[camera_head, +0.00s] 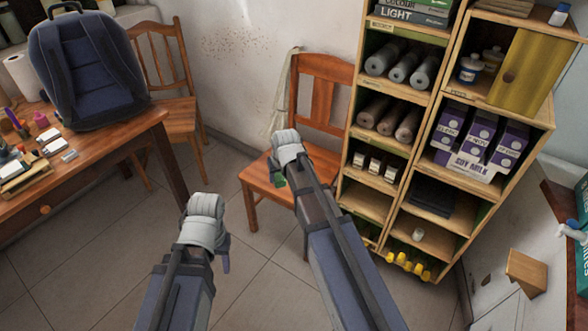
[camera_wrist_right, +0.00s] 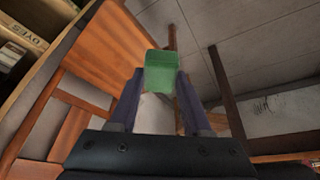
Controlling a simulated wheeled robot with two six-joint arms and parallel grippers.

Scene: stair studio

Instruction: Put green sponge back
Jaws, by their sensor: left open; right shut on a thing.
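The green sponge (camera_head: 279,181) is between the fingers of my right gripper (camera_head: 277,170), in front of the wooden chair by the shelf. In the right wrist view the green sponge (camera_wrist_right: 165,75) sits between the two fingertips, and the right gripper (camera_wrist_right: 160,95) is shut on it. The chair's seat (camera_head: 254,174) lies behind and below it in the head view; I cannot tell the gap. My left gripper (camera_head: 225,258) is low over the floor at centre left, open, with nothing seen in it; its wrist hides part of it.
A tall wooden shelf (camera_head: 345,195) with rolls, cartons and jars stands right of the chair. A wooden desk (camera_head: 100,140) with a blue backpack (camera_head: 85,70) is at left, with another chair (camera_head: 178,122) behind it. The tiled floor (camera_head: 110,260) between is clear.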

